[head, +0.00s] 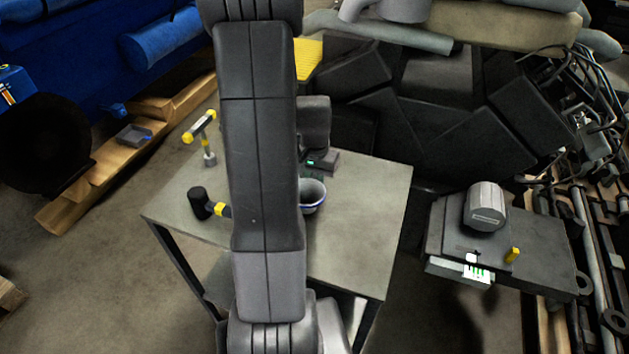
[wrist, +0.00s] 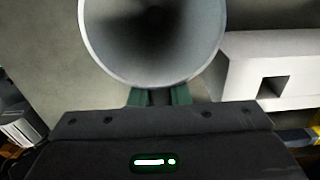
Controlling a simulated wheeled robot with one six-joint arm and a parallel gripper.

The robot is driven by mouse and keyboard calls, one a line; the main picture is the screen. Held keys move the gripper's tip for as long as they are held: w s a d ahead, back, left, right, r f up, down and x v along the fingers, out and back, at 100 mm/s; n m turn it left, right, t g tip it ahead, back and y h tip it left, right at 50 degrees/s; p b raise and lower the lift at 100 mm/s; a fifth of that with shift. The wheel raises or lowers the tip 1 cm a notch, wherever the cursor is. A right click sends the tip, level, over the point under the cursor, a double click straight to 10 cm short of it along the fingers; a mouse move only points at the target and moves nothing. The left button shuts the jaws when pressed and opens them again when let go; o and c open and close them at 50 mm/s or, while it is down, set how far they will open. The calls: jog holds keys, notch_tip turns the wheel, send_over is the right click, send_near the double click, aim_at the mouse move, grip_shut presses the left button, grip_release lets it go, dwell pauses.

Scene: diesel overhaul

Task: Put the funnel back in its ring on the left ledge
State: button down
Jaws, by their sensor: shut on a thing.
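The funnel (head: 312,196) shows in the head view as a grey cup shape with a bluish rim, over the table and partly hidden by my arm. In the wrist view the funnel (wrist: 152,45) fills the top middle, its wide round mouth facing the camera. My gripper (wrist: 159,97) is shut on the funnel's near side with its green fingertips. In the head view my gripper (head: 314,178) is just behind the funnel, mostly hidden. I cannot make out the ring. A wooden ledge (head: 95,180) runs along the left, below the blue engine.
The grey table (head: 370,200) carries a black-headed mallet (head: 198,203) and a yellow-and-grey hammer (head: 205,140). A small grey tray (head: 134,134) and a blue part (head: 118,109) sit on the ledge. A dark cart (head: 530,250) holding a metal cylinder (head: 485,207) stands at the right.

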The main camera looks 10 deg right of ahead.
jog(key=shift+f, duration=0.1)
jog(key=shift+f, duration=0.15)
jog(key=c, duration=1.4)
grip_release()
jog(key=shift+o, duration=0.2)
jog(key=shift+r, duration=0.2)
